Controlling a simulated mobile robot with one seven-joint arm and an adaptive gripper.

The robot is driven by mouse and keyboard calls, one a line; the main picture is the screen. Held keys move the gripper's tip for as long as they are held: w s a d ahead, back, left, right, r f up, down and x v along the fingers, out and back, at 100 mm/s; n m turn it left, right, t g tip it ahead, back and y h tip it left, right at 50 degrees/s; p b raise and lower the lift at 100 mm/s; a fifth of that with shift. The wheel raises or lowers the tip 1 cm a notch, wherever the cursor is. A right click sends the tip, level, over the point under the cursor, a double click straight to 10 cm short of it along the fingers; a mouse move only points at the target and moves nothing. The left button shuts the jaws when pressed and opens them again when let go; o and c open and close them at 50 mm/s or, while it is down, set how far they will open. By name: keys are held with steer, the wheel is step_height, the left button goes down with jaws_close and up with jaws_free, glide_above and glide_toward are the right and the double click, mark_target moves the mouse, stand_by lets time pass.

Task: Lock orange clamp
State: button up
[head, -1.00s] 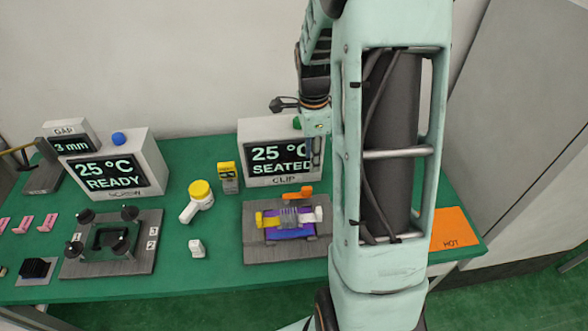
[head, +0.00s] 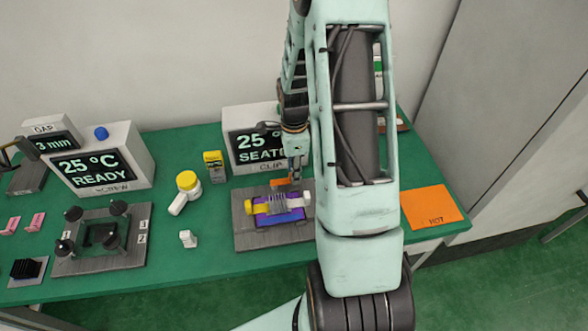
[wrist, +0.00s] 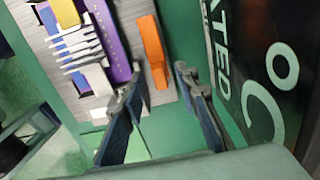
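The orange clamp lever (head: 280,183) is at the back of a fixture on a grey board (head: 245,237). The fixture has a purple base (head: 285,216), a grey finned block (head: 278,203), a yellow end piece (head: 250,206) and a white end piece. In the wrist view the orange clamp (wrist: 152,52) lies ahead of my gripper (wrist: 160,78), roughly between the lines of its two fingers. The fingers are apart with nothing between them. In the head view my gripper (head: 296,168) hangs just above the orange clamp; whether it touches is unclear.
The "SEATED" display box (head: 240,135) stands close behind the gripper. A yellow-capped white bottle (head: 189,186), a small white block (head: 188,239) and a screw fixture (head: 101,240) are to the left. An orange "HOT" mat (head: 431,207) lies at the right.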

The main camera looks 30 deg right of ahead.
steer(key=shift+f, duration=0.1)
jaws_close()
stand_by(0.3)
